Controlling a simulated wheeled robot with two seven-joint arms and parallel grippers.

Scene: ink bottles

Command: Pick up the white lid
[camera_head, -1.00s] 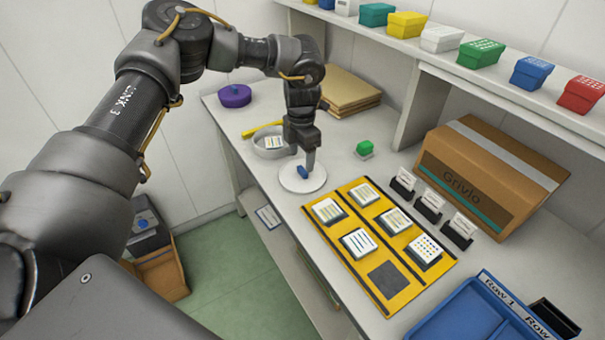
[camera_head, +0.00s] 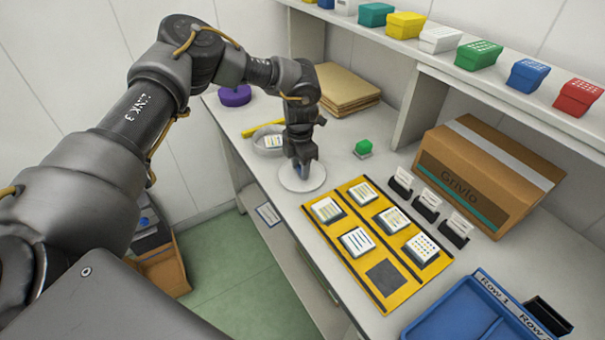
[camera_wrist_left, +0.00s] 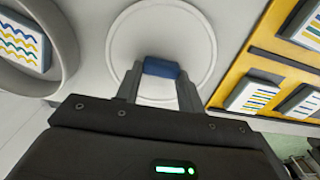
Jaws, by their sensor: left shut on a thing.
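The white lid (camera_head: 313,183) is a round disc lying flat on the white table, left of the yellow mat. It has a blue knob at its centre. In the left wrist view the lid (camera_wrist_left: 195,35) fills the upper middle, and its blue knob (camera_wrist_left: 161,68) sits between the two fingers. My left gripper (camera_wrist_left: 158,85) points down over the lid and is shut on the knob. In the head view my left gripper (camera_head: 302,172) hides most of the knob and part of the lid. My right gripper is not in view.
A grey-white round dish (camera_head: 258,145) holding a patterned tile stands just behind the lid. The yellow mat (camera_head: 345,262) with several patterned tiles lies close to its right. A small green-topped item (camera_head: 363,147) and a cardboard box (camera_head: 470,185) stand farther right.

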